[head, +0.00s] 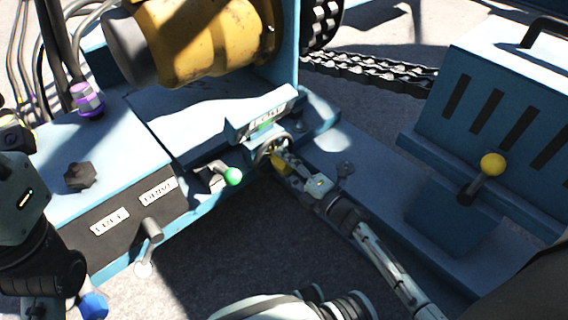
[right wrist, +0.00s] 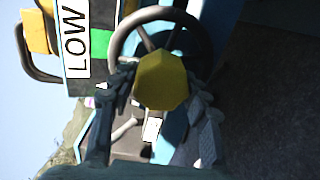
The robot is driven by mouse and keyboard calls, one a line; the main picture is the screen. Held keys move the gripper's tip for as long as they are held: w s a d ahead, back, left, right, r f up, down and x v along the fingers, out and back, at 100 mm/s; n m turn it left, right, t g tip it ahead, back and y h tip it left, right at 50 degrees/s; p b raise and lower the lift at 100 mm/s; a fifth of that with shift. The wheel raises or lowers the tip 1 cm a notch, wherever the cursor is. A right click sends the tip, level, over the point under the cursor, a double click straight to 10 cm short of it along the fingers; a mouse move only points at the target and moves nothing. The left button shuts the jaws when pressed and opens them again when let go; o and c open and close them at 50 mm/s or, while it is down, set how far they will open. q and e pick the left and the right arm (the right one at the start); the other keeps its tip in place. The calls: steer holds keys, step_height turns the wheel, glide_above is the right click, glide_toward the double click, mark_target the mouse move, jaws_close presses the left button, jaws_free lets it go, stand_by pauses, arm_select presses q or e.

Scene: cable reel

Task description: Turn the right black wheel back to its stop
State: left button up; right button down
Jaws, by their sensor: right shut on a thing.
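The right black wheel (head: 262,152) is a small dark handwheel below the LOW plate, at the inner corner of the blue machine. It also shows in the right wrist view as a dark rim (right wrist: 128,32) with spokes. A yellow faceted knob (right wrist: 160,80) sits in front of the wheel, and a little of it (head: 280,163) shows in the head view. My right gripper (head: 277,156) is shut on the yellow knob, with one finger on each side of it. The knob hides part of the wheel. My left arm shows at the left edge, but its fingers do not.
A green-tipped lever (head: 232,177) is close left of my right gripper. A black star knob (head: 80,175) and a grey lever (head: 152,230) are farther left. A yellow-ball lever (head: 492,165) stands on the right. The yellow drum (head: 215,40) and chain (head: 370,70) are behind.

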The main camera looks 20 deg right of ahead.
steer(key=c, duration=0.8)
jaws_free()
steer(key=shift+o, duration=0.2)
steer(key=v, duration=1.2)
